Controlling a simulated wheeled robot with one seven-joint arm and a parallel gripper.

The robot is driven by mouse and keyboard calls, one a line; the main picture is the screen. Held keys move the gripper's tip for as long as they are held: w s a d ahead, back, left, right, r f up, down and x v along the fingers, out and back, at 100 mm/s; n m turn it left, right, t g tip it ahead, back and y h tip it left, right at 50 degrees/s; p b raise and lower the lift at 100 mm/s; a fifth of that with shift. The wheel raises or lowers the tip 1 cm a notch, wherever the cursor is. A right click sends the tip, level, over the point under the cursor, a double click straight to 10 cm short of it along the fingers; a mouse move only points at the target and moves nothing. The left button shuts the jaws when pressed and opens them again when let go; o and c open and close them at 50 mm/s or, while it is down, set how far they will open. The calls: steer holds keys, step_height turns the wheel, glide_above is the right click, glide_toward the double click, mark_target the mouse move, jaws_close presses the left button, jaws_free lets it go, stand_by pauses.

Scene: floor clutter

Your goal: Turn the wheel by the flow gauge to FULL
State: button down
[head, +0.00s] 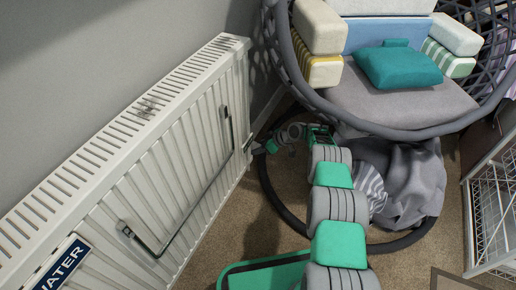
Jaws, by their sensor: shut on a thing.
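My gripper (258,150) is at the right end of the white radiator, at the end of my grey and green arm. It is shut on a small part there, which appears to be the wheel (248,143). The wheel is small and mostly hidden at this distance, so its shape and turn cannot be read. I cannot make out the flow gauge or a FULL mark. A dark blue label reading WATER (62,267) is on the radiator's near end.
The white radiator (150,150) runs along the left wall, with a thin bent pipe (195,200) on its front. A hanging basket chair (400,105) with cushions stands behind my arm. Grey cloth (412,185) lies under it. A white wire rack (492,215) is at right.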

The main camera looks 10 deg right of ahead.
stand_by(0.5)
steer(key=c, duration=0.8)
jaws_free()
steer(key=shift+a, duration=0.1)
steer(key=shift+c, duration=0.2)
